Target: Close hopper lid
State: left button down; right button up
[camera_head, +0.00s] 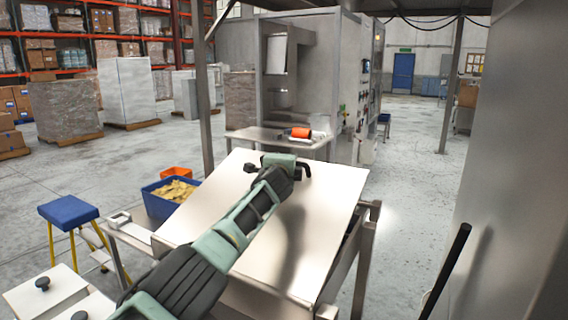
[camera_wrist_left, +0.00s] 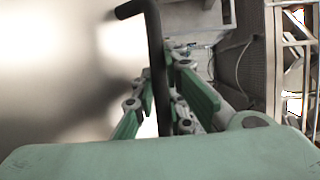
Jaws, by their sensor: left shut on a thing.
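The hopper lid (camera_head: 255,215) is a broad, plain metal panel in the middle of the head view, lying slanted over a metal frame (camera_head: 362,262). A dark space shows under its right edge; I cannot tell how far it stands open. A black bar handle (camera_head: 304,168) sits near its far edge. My left arm reaches across the lid, and my left gripper (camera_head: 279,168) is at this handle. In the left wrist view, the green fingers (camera_wrist_left: 165,112) are shut around the black handle (camera_wrist_left: 153,45), beside the shiny lid (camera_wrist_left: 50,70). My right gripper is not in view.
A blue-topped stool (camera_head: 68,209) is further left. A small table (camera_head: 262,138) stands behind.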

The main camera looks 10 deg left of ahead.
pick_arm(q)
jog(key=c, duration=2)
grip_release()
jog(key=shift+c, duration=0.2)
jog(key=shift+s, duration=0.1)
jog(key=shift+s+d+f, duration=0.1)
jog(key=shift+s+d, duration=0.1)
jog(key=shift+s, duration=0.1)
jog(key=shift+s+a, duration=0.15)
jog(key=shift+s, duration=0.95)
jog(key=shift+s+d+r, duration=0.1)
jog(key=shift+s+r, duration=0.1)
jog(key=shift+s, duration=1.3)
jog(key=shift+s+d+r, duration=0.1)
jog(key=shift+s+r, duration=0.1)
jog(key=shift+s, duration=1.35)
jog(key=shift+s+d+r, duration=0.1)
jog(key=shift+s+r, duration=0.1)
jog(key=shift+s, duration=1.3)
